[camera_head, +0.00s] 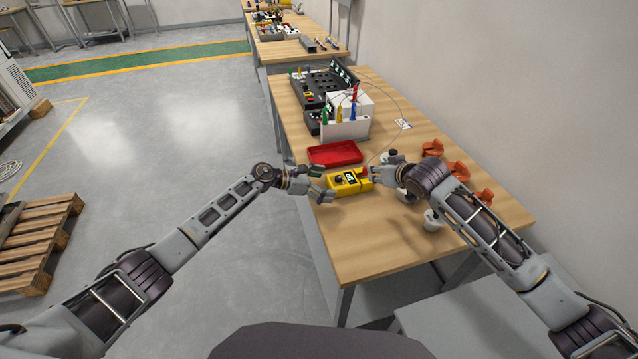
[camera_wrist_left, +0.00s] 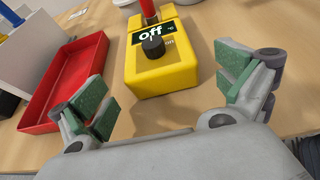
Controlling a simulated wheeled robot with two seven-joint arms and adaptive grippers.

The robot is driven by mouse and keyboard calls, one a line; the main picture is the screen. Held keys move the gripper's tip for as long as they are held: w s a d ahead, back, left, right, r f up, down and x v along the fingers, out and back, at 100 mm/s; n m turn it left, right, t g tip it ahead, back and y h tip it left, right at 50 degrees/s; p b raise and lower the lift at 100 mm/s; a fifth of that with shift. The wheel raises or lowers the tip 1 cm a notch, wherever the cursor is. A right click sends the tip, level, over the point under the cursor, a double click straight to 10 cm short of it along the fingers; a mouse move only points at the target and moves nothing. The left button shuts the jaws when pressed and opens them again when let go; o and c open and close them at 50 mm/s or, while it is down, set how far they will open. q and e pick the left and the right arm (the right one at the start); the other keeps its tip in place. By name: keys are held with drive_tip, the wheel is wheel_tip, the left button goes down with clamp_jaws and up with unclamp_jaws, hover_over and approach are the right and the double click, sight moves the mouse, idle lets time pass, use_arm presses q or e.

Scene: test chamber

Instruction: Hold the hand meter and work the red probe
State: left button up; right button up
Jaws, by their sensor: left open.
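The yellow hand meter (camera_head: 351,187) lies on the wooden table; in the left wrist view the meter (camera_wrist_left: 160,78) shows a display reading "off" and a black dial. The red probe (camera_wrist_left: 148,10) rises at the meter's far end, its top cut off by the picture edge. In the head view a small red part of it (camera_head: 364,170) shows beside my right gripper. My left gripper (camera_head: 320,184) is open at the meter's left end, with the meter ahead of and between its fingers (camera_wrist_left: 165,105), not gripped. My right gripper (camera_head: 376,173) is at the meter's right end; its grip is unclear.
A red tray (camera_head: 318,156) sits just behind the meter. A white holder (camera_head: 345,131) with coloured probes and a black panel (camera_head: 310,92) stand further back. Orange pieces (camera_head: 457,170) and a white cup (camera_head: 432,221) are at the right. The table's front is clear.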

sight(350, 182)
use_arm(q)
drive_tip(key=shift+x, duration=1.55)
drive_tip(key=c, duration=1.3)
drive_tip(key=o, duration=1.3)
drive_tip(key=shift+a, duration=0.1)
